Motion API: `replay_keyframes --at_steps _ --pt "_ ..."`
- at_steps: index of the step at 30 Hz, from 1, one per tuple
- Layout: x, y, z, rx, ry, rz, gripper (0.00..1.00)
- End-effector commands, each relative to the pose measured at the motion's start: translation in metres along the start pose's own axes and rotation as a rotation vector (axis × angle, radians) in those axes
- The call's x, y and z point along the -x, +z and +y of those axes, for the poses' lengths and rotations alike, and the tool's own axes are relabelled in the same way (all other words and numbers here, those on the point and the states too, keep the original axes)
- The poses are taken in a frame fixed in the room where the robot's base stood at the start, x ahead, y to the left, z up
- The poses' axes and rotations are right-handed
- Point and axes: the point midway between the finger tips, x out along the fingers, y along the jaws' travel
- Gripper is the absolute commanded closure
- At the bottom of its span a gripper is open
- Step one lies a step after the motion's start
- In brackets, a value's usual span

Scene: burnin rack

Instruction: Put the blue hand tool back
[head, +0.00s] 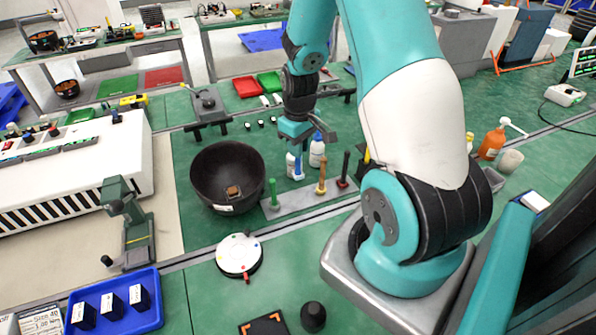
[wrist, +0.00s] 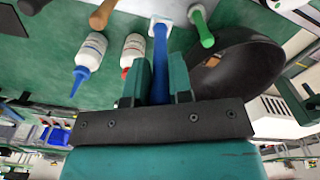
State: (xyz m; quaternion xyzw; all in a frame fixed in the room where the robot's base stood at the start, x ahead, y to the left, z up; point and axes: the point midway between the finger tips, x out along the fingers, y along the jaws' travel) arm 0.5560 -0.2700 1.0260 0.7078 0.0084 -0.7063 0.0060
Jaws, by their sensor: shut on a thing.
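My gripper (head: 297,140) points down over a grey strip rack (head: 322,198), shut on the blue hand tool (head: 298,167). In the wrist view the blue tool (wrist: 160,70) runs between the green fingers (wrist: 160,80), its far end at a pale collar by the rack. I cannot tell whether it is seated or just above. In the rack, a green-handled tool (head: 273,192) stands to the left of it, and a wooden-handled tool (head: 321,178) and a dark-handled tool (head: 344,170) to the right.
A black bowl (head: 228,160) stands left of the rack, close to the green tool. White bottles (head: 317,150) stand just behind the blue tool. A white round disc (head: 239,255) and a blue tray (head: 135,312) lie nearer. The green mat between bowl and disc is clear.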

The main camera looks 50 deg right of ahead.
Motion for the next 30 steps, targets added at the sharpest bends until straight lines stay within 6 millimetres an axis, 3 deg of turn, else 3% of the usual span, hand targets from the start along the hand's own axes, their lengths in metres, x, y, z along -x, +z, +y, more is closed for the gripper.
replay_keyframes --at_steps 3,6,18,30 --pt "-0.028 0.001 -0.001 0.001 -0.003 -0.006 1.0" --pt "-0.043 0.0 -0.001 0.002 -0.001 -0.002 1.0" --pt "-0.087 0.0 -0.001 0.002 -0.001 -0.002 1.0" --pt "-0.095 -0.001 0.0 0.002 0.001 0.001 1.0"
